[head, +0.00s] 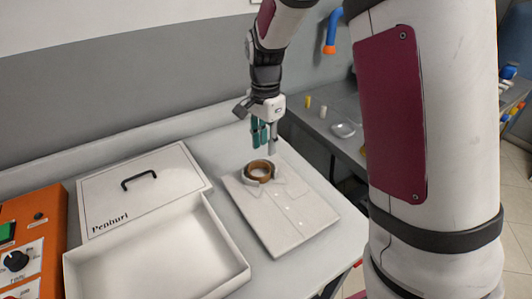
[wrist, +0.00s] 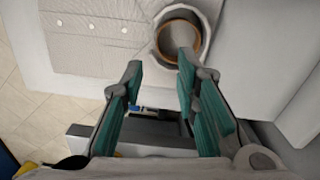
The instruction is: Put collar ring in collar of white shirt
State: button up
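The brown collar ring (head: 261,169) sits within the collar of the folded white shirt (head: 298,209), with the white collar around it. In the wrist view the ring (wrist: 178,38) shows from above inside the round collar, near the shirt's end (wrist: 95,40). Its seating depth cannot be told. My gripper (head: 265,142), with teal finger pads, is above the ring and apart from it. In the wrist view my gripper (wrist: 160,75) has its two fingers spread, with nothing between them.
The shirt lies on a light table (head: 220,168). To its left are an open white box (head: 160,255) and its lid (head: 135,205) with a black handle. An orange control panel (head: 30,235) stands at the far left. A grey side counter (head: 340,128) holds small items.

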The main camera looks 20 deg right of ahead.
jog(key=s+r+n+t, duration=0.2)
jog(key=s+r+n, duration=0.4)
jog(key=s+r, duration=0.55)
jog(key=s+r+n+t, duration=0.2)
jog(key=s+n, duration=0.5)
jog(key=s, duration=0.7)
jog(key=shift+s+r+n+t, duration=0.35)
jog(key=shift+r+n+t, duration=0.05)
jog(key=shift+r, duration=0.2)
jog(key=shift+a, duration=0.25)
